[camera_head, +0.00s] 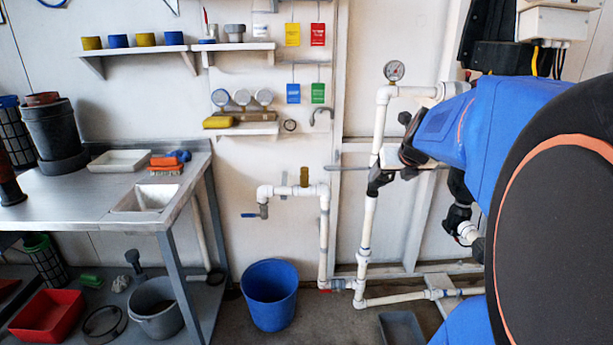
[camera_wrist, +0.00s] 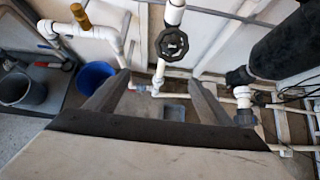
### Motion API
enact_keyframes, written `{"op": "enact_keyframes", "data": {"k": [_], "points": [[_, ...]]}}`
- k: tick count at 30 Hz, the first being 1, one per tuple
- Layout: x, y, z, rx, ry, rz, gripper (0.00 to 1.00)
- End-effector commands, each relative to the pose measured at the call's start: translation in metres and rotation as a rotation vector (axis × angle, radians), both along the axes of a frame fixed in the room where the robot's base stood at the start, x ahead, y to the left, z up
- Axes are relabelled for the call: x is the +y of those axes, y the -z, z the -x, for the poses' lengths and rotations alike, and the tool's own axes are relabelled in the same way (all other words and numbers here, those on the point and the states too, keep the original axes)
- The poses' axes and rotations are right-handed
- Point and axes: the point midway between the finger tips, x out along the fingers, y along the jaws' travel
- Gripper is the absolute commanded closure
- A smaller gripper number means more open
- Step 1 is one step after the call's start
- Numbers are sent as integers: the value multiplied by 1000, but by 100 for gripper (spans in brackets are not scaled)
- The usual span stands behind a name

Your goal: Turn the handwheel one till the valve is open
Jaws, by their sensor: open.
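A black round handwheel (camera_wrist: 172,43) sits on a white vertical pipe in the wrist view, above the gap between my fingertips and a little right of its middle. My gripper (camera_wrist: 160,75) is open, with one grey finger on each side and nothing between them. No contact with the wheel shows. In the head view my gripper (camera_head: 398,160) is partly hidden by my arm, close to the vertical pipe (camera_head: 367,225). A dark part by the pipe (camera_head: 379,181) may be the handwheel, but I cannot tell clearly.
A pressure gauge (camera_head: 394,71) tops the pipework. A brass-coloured fitting (camera_head: 304,176) stands on the pipe branch at left. A blue bucket (camera_head: 270,294) and a grey tray (camera_head: 401,328) are on the floor. A dark cylinder (camera_wrist: 287,45) is at right in the wrist view.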

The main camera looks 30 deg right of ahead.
Motion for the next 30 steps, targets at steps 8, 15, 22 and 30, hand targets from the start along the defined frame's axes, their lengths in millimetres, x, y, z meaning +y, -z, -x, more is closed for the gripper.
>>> {"op": "enact_keyframes", "data": {"k": [8,15,22,30], "points": [[3,0,0,7,-16,9,25],[51,8,5,120,-312,190,25],[116,23,23,270,-782,481,25],[180,42,56,398,-1333,838,25]]}}
